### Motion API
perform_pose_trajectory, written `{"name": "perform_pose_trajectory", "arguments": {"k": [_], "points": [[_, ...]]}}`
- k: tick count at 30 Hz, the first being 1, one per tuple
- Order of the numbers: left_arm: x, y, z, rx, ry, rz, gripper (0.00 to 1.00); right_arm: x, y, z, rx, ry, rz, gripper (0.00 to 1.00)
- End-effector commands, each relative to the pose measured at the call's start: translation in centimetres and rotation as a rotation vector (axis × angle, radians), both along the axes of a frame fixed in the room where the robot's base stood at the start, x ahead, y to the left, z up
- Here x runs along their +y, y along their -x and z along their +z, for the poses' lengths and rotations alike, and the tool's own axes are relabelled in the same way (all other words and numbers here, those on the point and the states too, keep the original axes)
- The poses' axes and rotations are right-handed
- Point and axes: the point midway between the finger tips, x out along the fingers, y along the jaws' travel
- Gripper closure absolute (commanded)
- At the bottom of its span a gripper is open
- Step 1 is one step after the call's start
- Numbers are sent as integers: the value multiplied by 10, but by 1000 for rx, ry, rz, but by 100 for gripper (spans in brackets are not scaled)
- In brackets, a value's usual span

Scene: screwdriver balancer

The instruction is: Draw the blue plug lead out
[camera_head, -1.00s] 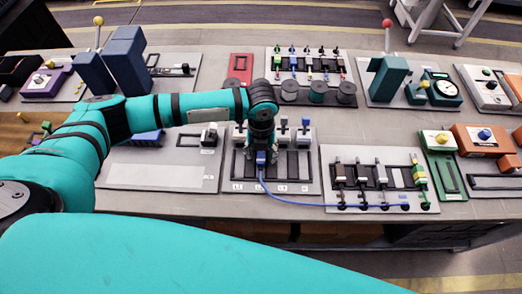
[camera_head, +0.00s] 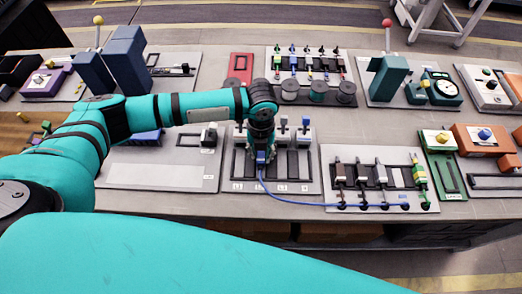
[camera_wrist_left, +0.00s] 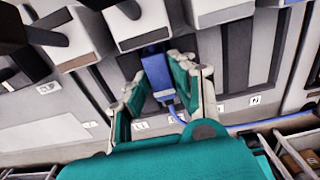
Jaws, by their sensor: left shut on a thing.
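The blue plug (camera_wrist_left: 157,72) is between the fingers of my left gripper (camera_wrist_left: 158,85), which is shut on it. In the head view the blue plug (camera_head: 261,157) shows just below my left gripper (camera_head: 261,145), over the slotted grey panel (camera_head: 308,185). Its blue lead (camera_head: 300,203) curves down and right to the neighbouring panel's lower edge; the lead (camera_wrist_left: 240,126) also leaves the plug toward the right in the wrist view. I cannot tell whether the plug is still seated in its slot. My right gripper is not in view.
Levers with blue and white blocks (camera_head: 303,126) stand behind the plug. On the right is a panel (camera_head: 332,180) with several small levers. A blank grey panel (camera_head: 155,176) lies to the left. Black reels (camera_head: 317,91) stand farther back.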

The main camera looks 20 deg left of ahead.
Motion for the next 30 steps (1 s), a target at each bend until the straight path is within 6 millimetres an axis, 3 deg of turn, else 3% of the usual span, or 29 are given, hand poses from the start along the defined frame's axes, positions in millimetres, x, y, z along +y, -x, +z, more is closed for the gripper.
{"name": "perform_pose_trajectory", "arguments": {"k": [30], "points": [[-7,25,0,0,0,0,100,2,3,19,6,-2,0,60]]}}
